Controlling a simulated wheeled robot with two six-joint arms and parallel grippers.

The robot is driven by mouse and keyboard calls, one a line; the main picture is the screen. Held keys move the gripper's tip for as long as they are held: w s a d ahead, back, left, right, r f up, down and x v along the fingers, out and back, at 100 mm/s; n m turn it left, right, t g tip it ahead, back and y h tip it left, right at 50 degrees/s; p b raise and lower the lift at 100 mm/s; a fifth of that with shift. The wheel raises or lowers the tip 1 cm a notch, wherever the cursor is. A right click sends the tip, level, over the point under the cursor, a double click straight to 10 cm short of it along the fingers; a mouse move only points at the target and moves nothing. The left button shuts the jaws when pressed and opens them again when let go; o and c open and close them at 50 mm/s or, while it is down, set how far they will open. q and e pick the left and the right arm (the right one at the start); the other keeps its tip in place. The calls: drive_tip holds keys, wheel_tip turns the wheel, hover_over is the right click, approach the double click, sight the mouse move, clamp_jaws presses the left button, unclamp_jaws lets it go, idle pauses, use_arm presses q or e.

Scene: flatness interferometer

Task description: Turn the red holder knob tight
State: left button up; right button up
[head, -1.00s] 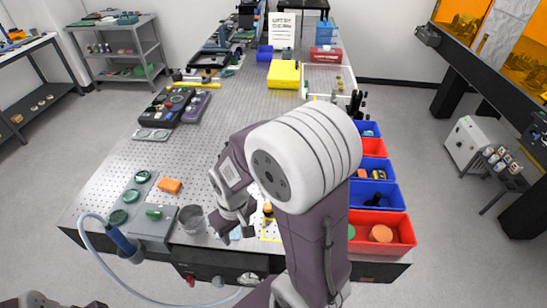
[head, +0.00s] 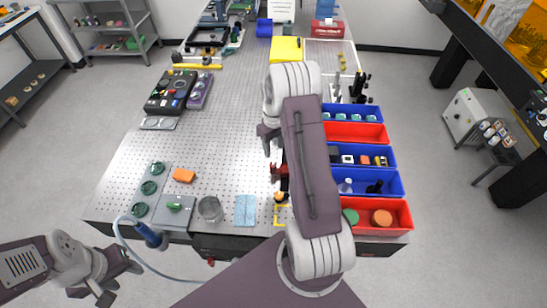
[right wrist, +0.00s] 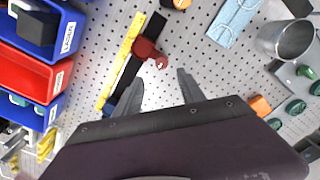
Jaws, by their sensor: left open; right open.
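The red holder (right wrist: 147,50) is mounted on a black bar on the perforated table, and its small red knob (right wrist: 162,64) sticks out to one side. In the head view the red holder (head: 279,170) shows beside my right forearm, which partly covers it. My right gripper (right wrist: 160,90) is open and empty, its fingertips apart from the knob, which lies just beyond the gap between them. In the head view the right gripper (head: 267,142) is partly hidden by its own arm. My left gripper (head: 118,284) is open and empty, off the table's front left.
A yellow strip (right wrist: 122,62) lies along the black bar. Blue and red bins (head: 368,132) line the table's right edge. A metal cup (head: 210,209), blue cloth (head: 245,210), orange block (head: 184,175) and green discs (head: 149,188) occupy the front left. The table's middle is clear.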

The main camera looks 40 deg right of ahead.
sight(273, 164)
wheel_tip(273, 164, down, 8)
drive_tip(key=p, duration=0.3)
drive_tip(key=shift+a, duration=0.15)
drive_tip(key=shift+f, duration=0.5)
drive_tip(key=shift+a, duration=0.1)
clamp_jaws()
